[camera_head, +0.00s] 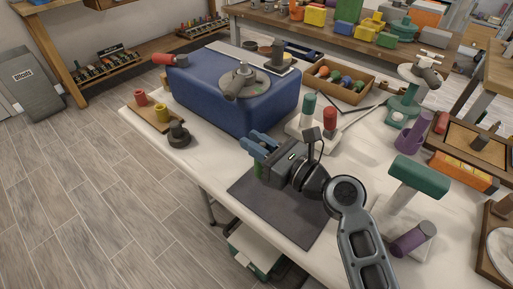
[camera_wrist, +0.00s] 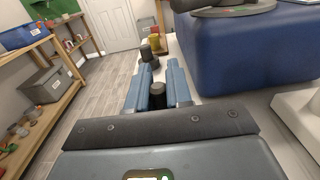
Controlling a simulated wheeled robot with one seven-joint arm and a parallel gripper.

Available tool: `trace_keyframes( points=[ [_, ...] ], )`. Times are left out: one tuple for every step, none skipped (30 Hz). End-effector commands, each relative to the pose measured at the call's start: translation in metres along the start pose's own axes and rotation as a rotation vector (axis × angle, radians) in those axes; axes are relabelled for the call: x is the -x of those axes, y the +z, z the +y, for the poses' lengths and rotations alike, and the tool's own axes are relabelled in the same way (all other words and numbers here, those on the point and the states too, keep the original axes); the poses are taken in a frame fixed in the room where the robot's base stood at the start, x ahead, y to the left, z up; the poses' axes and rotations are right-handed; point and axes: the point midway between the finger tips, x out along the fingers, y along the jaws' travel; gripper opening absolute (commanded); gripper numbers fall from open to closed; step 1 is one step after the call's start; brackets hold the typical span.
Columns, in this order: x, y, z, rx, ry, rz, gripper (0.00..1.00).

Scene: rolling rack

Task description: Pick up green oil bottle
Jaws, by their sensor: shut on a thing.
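My gripper (camera_head: 255,143) has blue fingers and is over the near left part of the white table. In the wrist view my gripper (camera_wrist: 160,72) has its fingers on both sides of a dark cap (camera_wrist: 158,88). A small green part of the oil bottle (camera_head: 258,169) shows just below the gripper in the head view. The gripper is shut on it. Most of the bottle is hidden by the gripper, and I cannot tell whether its base touches the surface.
A dark grey mat (camera_head: 285,210) lies near the table's front edge. A large blue box (camera_head: 215,97) stands behind the gripper. A small board (camera_head: 157,117) with coloured pegs and a dark round piece (camera_head: 179,135) are at the left edge. A green-topped stand (camera_head: 418,175) is on the right.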

Motion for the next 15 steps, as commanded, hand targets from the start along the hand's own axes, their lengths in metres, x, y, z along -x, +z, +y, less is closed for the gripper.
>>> trace_keyframes(
  points=[
    [0.000,0.013,0.000,0.004,0.000,-0.004,0.00],
    [0.000,0.019,0.000,0.004,0.000,-0.003,0.00],
    [0.000,0.029,0.000,0.004,0.000,-0.004,0.00],
    [-0.004,0.030,-0.008,0.004,-0.002,-0.004,0.00],
    [-0.007,0.033,-0.015,0.004,-0.003,-0.004,0.00],
    [-0.011,0.039,-0.024,0.005,-0.003,-0.005,0.00],
    [-0.014,0.042,-0.030,0.003,-0.003,-0.004,0.00],
    [-0.018,0.046,-0.036,0.003,-0.003,-0.004,0.00],
    [-0.022,0.052,-0.044,0.004,-0.002,-0.005,0.00],
    [-0.025,0.055,-0.050,0.003,-0.001,-0.004,0.00],
    [-0.028,0.059,-0.056,0.003,-0.001,-0.004,0.00],
    [-0.031,0.064,-0.063,0.003,-0.002,-0.004,0.00],
    [-0.033,0.067,-0.068,0.002,-0.001,-0.003,0.00],
    [-0.036,0.070,-0.073,0.003,-0.001,-0.002,0.00],
    [-0.039,0.074,-0.079,0.003,-0.001,-0.002,0.00]
  ],
)
